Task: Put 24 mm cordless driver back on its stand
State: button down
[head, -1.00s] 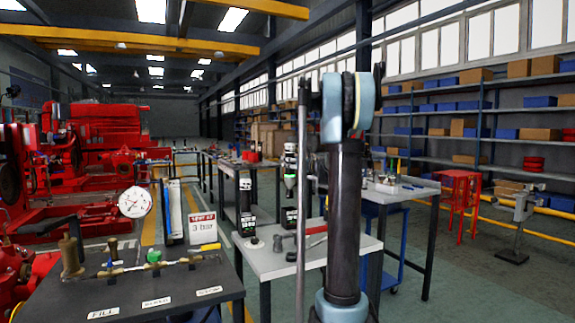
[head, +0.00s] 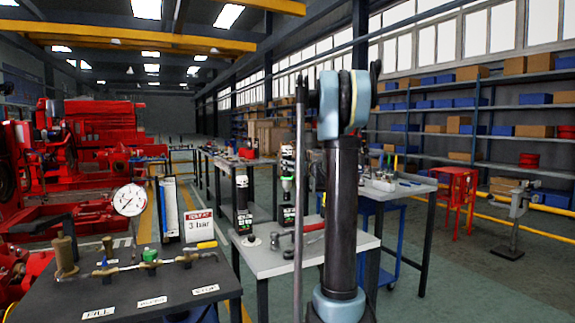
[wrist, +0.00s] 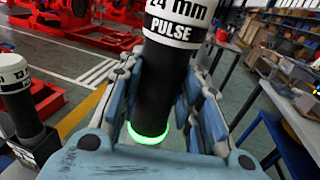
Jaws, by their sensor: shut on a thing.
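The 24 mm cordless driver (wrist: 158,85) is black with a white collar reading "24 mm PULSE" and a lit green ring at its lower end in the wrist view. My gripper (wrist: 158,104) is shut around its black body, with a blue-grey finger on each side. In the head view a driver with a green ring (head: 287,165) shows left of my arm, above a black stand with a white and green label (head: 287,216). Whether it touches that stand is unclear. My gripper is not clearly visible in the head view.
A second driver (head: 242,200) stands upright to the left; a similar one (wrist: 18,95) shows at the wrist view's left edge. A hammer and red-handled tool (head: 308,230) lie on the grey table (head: 290,262). A gauge bench (head: 130,295) stands front left.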

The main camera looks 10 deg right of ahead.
aim_at(289, 190)
jog(key=shift+f, duration=5.1)
jog(key=shift+s+r, duration=0.1)
jog(key=shift+a+f, duration=0.1)
jog(key=shift+f, duration=0.9)
jog(key=c, duration=1.1)
grip_release()
jog(key=v, duration=1.2)
jog(key=shift+f, duration=0.15)
